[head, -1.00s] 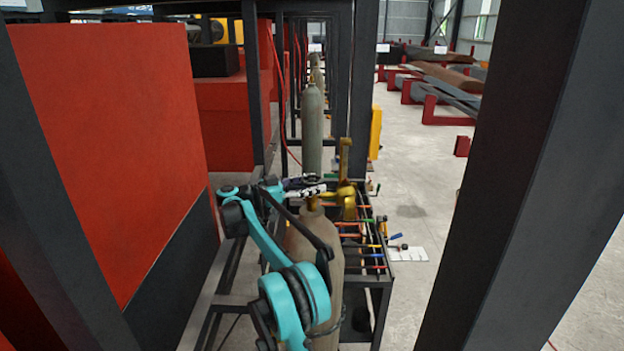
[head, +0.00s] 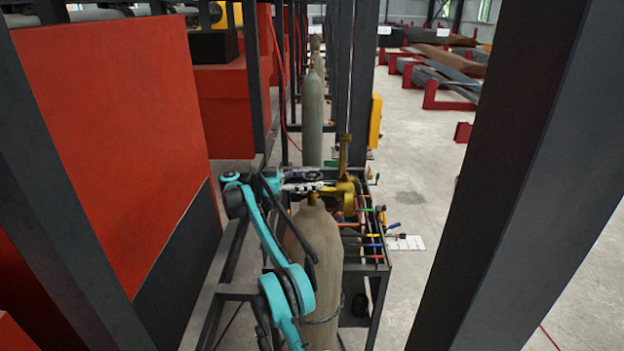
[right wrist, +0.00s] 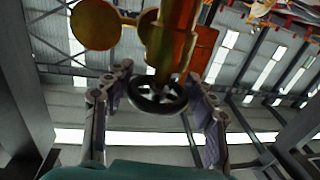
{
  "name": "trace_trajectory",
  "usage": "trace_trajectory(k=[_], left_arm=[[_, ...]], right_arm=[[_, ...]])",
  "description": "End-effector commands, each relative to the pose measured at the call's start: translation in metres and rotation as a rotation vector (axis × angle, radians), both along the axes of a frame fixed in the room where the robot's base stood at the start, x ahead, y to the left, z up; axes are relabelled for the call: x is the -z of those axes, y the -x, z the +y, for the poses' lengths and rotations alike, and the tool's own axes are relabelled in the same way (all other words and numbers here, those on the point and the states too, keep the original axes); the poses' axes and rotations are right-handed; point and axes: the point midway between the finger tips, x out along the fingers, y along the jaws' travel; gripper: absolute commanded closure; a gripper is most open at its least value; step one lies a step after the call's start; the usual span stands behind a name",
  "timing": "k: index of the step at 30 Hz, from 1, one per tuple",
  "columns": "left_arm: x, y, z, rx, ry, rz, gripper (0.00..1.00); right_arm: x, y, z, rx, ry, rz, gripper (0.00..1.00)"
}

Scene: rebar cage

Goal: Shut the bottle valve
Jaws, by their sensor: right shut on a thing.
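The grey-brown gas bottle (head: 318,262) stands upright in front of me, with a brass valve and regulator (head: 346,185) at its top. My teal right arm reaches up beside the bottle, and my right gripper (head: 304,186) is at the valve. In the right wrist view, the valve's dark round handwheel (right wrist: 157,107) sits between the two fingers of that gripper, under the brass body (right wrist: 172,45). The gripper is shut on the handwheel; the exact contact points are hard to see. In the head view the gripper partly hides the valve. My left gripper is not in view.
A dark rack with several coloured-handled tools (head: 372,245) stands right of the bottle. Another grey bottle (head: 312,115) stands behind. A large red panel (head: 110,150) is at the left, and a dark post (head: 520,180) crosses the right. Open floor (head: 425,185) lies between.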

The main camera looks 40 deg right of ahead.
Motion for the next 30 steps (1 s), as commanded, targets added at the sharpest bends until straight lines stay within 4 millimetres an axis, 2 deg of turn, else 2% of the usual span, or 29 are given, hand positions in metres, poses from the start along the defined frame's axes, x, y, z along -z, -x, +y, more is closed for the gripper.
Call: trace_trajectory(k=[7, 8, 10, 23, 30], left_arm=[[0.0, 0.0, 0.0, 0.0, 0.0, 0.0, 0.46], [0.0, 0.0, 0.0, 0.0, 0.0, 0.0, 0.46], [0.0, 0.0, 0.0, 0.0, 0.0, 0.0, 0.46], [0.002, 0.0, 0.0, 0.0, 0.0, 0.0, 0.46], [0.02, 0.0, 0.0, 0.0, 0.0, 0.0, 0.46]], right_arm=[[-0.003, 0.0, -0.001, -0.003, 0.006, 0.001, 0.72], [-0.003, 0.0, -0.001, -0.003, 0.006, 0.001, 0.41], [-0.003, 0.0, -0.001, -0.003, 0.005, 0.002, 0.23], [-0.001, 0.0, 0.0, -0.009, 0.002, 0.0, 0.21], [0.002, 0.001, 0.0, -0.079, 0.001, 0.0, 0.21]])
